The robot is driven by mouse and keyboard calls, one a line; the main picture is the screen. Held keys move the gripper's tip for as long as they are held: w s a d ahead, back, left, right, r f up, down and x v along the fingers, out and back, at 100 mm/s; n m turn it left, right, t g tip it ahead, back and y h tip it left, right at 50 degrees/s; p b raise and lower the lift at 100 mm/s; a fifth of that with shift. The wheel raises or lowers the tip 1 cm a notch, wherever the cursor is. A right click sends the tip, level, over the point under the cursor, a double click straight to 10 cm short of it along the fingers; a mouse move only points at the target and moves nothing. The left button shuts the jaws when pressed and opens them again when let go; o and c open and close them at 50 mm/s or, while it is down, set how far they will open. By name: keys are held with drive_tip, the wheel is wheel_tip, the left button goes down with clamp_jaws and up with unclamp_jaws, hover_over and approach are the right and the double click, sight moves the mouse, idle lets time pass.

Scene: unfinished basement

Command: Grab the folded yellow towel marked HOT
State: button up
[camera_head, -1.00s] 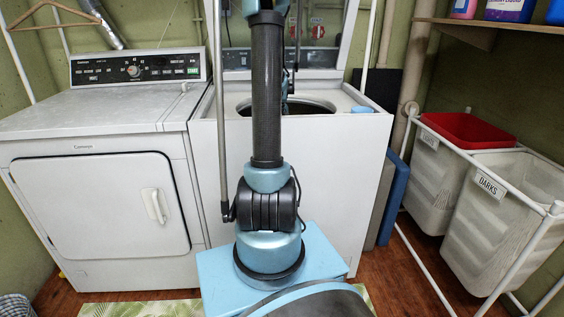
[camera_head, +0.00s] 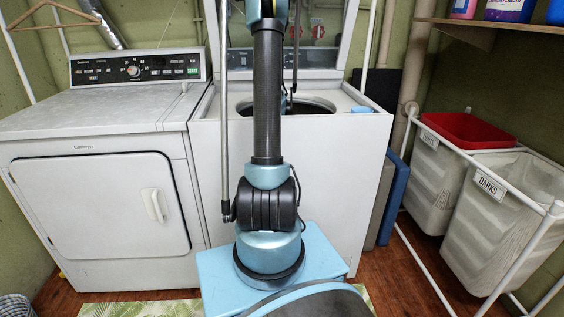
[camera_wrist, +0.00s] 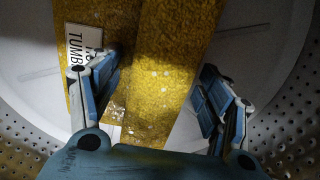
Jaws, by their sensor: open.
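A yellow towel (camera_wrist: 178,50) with a rough, nubby weave lies in the washer's perforated drum in the wrist view. A white label (camera_wrist: 84,50) on its left part shows black letters reading "TUMB"; the line above is only partly legible. My gripper (camera_wrist: 152,78) is open, with its left finger over the towel's left part near the label and its right finger just beyond the towel's right edge. I cannot tell whether the fingers touch it. In the head view the towel is hidden inside the washer (camera_head: 340,150).
The drum wall (camera_wrist: 290,125) curves close around my gripper. The washer lid is up. A white dryer (camera_head: 90,200) stands at left. Hampers, one with a "DARKS" label (camera_head: 490,185), stand at right beneath a shelf (camera_head: 480,33) with bottles. A blue object (camera_head: 362,109) lies on the washer's right rim.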

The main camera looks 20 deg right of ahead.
drive_tip(key=c, duration=1.3)
drive_tip(key=shift+o, duration=0.2)
drive_tip(key=shift+r, duration=0.1)
